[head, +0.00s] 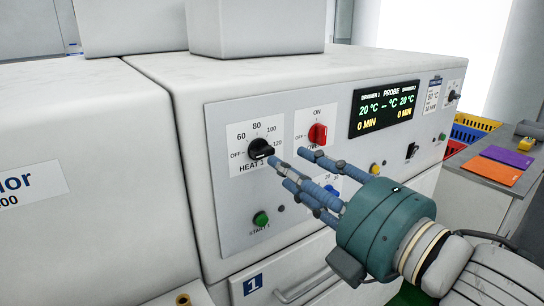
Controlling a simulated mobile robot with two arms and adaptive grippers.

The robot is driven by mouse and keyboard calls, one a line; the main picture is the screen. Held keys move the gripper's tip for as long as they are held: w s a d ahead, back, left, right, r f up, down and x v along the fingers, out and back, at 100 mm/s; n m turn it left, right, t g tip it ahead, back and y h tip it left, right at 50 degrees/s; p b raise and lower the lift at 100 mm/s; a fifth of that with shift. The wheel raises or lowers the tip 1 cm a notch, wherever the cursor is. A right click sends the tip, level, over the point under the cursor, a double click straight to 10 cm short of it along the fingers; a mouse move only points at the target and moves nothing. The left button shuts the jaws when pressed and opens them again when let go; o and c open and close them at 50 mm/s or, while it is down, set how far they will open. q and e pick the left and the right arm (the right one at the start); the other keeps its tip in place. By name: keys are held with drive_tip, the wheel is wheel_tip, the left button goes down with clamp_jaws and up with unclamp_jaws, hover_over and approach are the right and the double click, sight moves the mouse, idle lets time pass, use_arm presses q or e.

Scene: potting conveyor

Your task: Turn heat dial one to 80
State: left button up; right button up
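Heat dial one (260,148) is a black knob on the control panel's left part, above the label HEAT 1. Its scale reads OFF, 60, 80, 100 and 120. A pale mark shows on the knob, but I cannot tell exactly which number it points at. My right gripper (287,168) comes in from the lower right with its fingers apart and nothing seen between them. One fingertip overlaps the dial's lower right edge in the picture; I cannot tell if it touches. My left gripper is not in view.
A red ON/OFF switch (317,134) sits right of the dial, close to the upper finger. A green start button (261,218) is below, and a blue knob is partly hidden by the fingers. The display (386,108) reads 20 °C. A drawer handle (303,288) juts out below.

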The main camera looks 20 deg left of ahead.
sight(266, 152)
drive_tip(key=x, duration=0.7)
drive_tip(key=shift+b, duration=0.4)
drive_tip(key=shift+s, duration=0.1)
clamp_jaws()
